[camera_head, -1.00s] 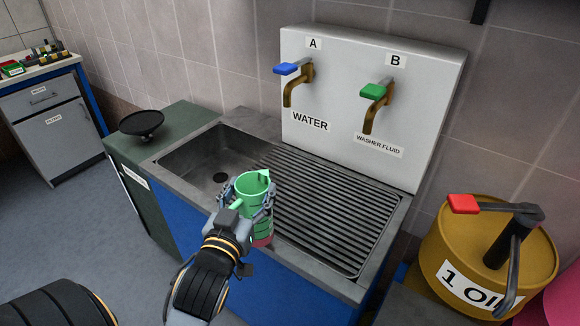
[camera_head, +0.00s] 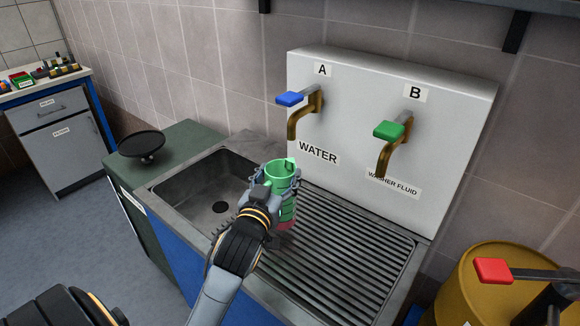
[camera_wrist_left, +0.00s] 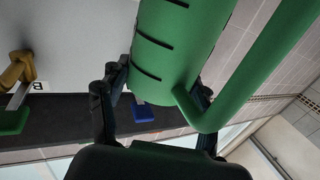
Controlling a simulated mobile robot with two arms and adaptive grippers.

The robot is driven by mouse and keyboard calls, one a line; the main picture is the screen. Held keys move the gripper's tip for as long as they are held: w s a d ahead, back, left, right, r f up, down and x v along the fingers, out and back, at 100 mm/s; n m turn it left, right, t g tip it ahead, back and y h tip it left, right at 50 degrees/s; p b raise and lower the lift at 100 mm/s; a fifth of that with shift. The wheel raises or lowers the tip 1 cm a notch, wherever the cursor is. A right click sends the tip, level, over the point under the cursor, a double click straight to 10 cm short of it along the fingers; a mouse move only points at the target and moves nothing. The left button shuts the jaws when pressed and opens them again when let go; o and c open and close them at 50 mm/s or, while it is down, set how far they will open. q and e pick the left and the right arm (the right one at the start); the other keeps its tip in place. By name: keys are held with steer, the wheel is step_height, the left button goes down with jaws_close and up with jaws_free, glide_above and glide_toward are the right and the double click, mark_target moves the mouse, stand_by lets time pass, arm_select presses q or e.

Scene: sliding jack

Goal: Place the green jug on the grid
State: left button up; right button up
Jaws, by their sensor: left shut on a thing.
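The green jug (camera_head: 283,174) is upright in my left gripper (camera_head: 275,186). The fingers are shut around its body. Its lower part looks red in the head view. In the left wrist view the jug (camera_wrist_left: 180,50) and its handle (camera_wrist_left: 250,75) fill the top, with dark finger links on both sides. The grid (camera_head: 345,245) is the ribbed metal drainer right of the basin. The jug appears over the grid's left edge, near the basin; whether its base touches cannot be told. My right gripper is not in view.
The sink basin (camera_head: 195,178) lies left of the grid. Behind stands a panel with a blue-handled water tap (camera_head: 303,112) and a green-handled washer fluid tap (camera_head: 392,140). A yellow drum (camera_head: 470,290) is at the lower right. Most of the grid is clear.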

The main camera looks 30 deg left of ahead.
arm_select(q)
steer(key=w+f, duration=0.1)
steer(key=w, duration=0.1)
steer(key=w+a+p, duration=0.1)
steer(key=w, duration=0.2)
steer(key=w+a+f, duration=0.1)
steer(key=w, duration=0.2)
steer(key=shift+w+a+f+p, duration=0.15)
steer(key=shift+a+f+p, duration=0.1)
steer(key=shift+f+p, duration=0.1)
steer(key=shift+f, duration=0.35)
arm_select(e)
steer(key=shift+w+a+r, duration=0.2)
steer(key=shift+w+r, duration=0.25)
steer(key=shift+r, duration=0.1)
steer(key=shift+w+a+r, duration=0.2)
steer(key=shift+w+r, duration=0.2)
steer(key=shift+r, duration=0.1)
arm_select(q)
steer(key=shift+f, duration=0.15)
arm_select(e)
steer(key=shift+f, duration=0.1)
arm_select(q)
steer(key=o, duration=1.8)
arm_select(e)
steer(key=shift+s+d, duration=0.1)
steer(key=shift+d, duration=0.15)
